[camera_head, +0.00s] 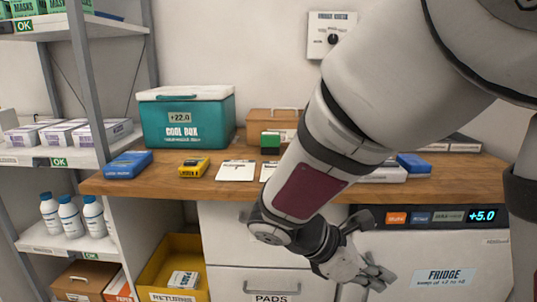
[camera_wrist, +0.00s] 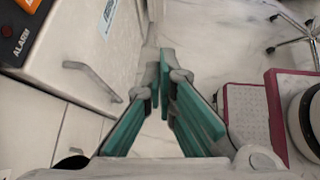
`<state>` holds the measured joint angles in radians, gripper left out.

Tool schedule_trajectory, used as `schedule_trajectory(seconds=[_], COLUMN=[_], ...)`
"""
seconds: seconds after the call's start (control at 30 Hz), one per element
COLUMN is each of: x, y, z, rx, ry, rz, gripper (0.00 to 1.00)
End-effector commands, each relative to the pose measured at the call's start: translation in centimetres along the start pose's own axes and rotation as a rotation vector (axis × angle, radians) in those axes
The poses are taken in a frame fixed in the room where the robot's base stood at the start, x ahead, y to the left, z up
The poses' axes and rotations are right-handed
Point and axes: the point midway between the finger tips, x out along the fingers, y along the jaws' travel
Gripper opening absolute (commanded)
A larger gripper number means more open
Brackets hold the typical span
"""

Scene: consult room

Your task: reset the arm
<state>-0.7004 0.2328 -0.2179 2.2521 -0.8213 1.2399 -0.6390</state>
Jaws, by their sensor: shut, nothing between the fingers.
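My arm comes in from the upper right in the head view and bends down in front of the counter. My gripper (camera_head: 376,278) hangs low, below the counter edge and in front of the fridge (camera_head: 440,274). In the wrist view my gripper (camera_wrist: 160,88) points away, its green-padded fingers close together at the tips. It is shut with nothing held. The arm hides part of the counter and of the drawers behind it.
A wooden counter (camera_head: 215,186) carries a teal cool box (camera_head: 187,123), a blue pack (camera_head: 128,165) and a yellow device (camera_head: 194,166). A shelf rack (camera_head: 88,90) stands left. A yellow returns bin (camera_head: 197,248) sits below. A fridge handle (camera_wrist: 90,78) is left of my gripper.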

Motion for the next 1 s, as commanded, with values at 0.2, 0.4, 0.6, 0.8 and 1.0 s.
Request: schedule_trajectory(seconds=[0.2,0.4,0.6,0.8,1.0], x=[0.3,-0.6,-2.4,-4.0,-5.3], y=[-6.9,-12.9,-18.0,-20.9,-22.8], z=[4.0,5.6,5.6,4.8,4.0], rx=[0.412,0.773,1.106,1.332,1.502], ry=[0.213,0.379,0.522,0.618,0.689], rz=[-0.190,-0.359,-0.516,-0.623,-0.702], gripper=[0.00,0.00,0.00,0.00,0.00])
